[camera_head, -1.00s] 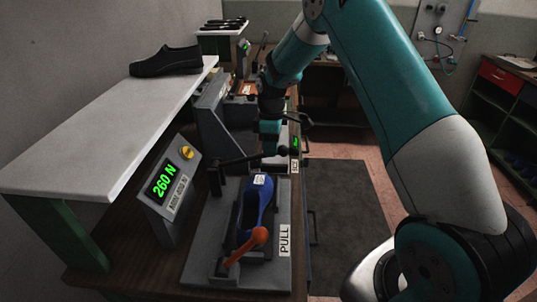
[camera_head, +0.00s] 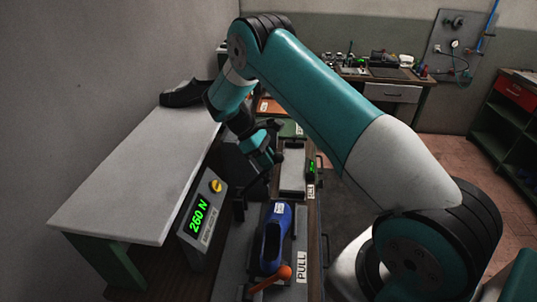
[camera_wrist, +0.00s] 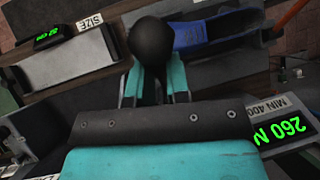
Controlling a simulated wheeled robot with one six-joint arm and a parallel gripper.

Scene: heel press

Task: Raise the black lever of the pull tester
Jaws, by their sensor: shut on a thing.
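The pull tester (camera_head: 203,225) has a green 260 N display and a yellow knob. Its black lever ends in a black ball (camera_wrist: 152,42), which sits just beyond my fingertips in the wrist view. My gripper (camera_wrist: 153,84) is shut on the lever close to this ball. In the head view my gripper (camera_head: 270,158) is tilted, with the black ball (camera_head: 278,158) at its tip. Most of the lever is hidden behind my gripper and arm. A blue shoe (camera_head: 272,240) is in the tester below; it also shows in the wrist view (camera_wrist: 200,35).
An orange-ended handle (camera_head: 285,272) stands in front of the shoe, beside a PULL label. A white shelf (camera_head: 140,175) with a black shoe (camera_head: 190,93) runs along the left. Another station with a SIZE label (camera_head: 310,190) lies behind. The floor to the right is open.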

